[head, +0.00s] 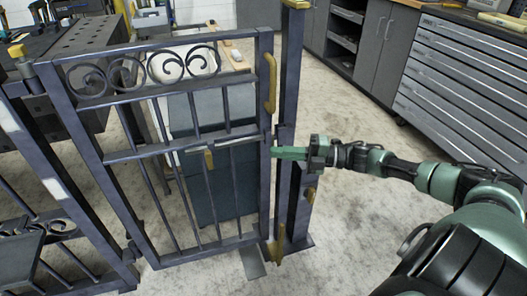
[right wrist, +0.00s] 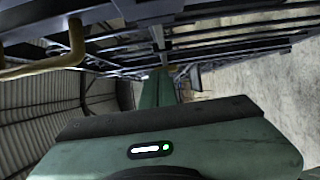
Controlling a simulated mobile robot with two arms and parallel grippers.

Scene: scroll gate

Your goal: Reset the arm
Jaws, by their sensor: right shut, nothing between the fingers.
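My right arm comes in from the right in the head view. My right gripper (head: 290,153) is shut and empty, its green fingers pointing left at the gate's latch-side edge. I cannot tell whether the fingertips touch the gate. In the right wrist view the closed green fingers (right wrist: 158,88) reach toward dark metal bars. The dark metal gate (head: 262,205) has scrollwork along its top and stands beside the dark post (head: 287,100). A brass handle (head: 270,84) is on its right stile and also shows in the right wrist view (right wrist: 76,45). My left gripper is not in view.
A dark bin-like object (head: 225,170) stands behind the gate bars. Grey drawer cabinets (head: 455,90) line the back right. A dark perforated bench (head: 85,40) stands at the upper left. Bare concrete floor (head: 345,110) lies between the post and the cabinets.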

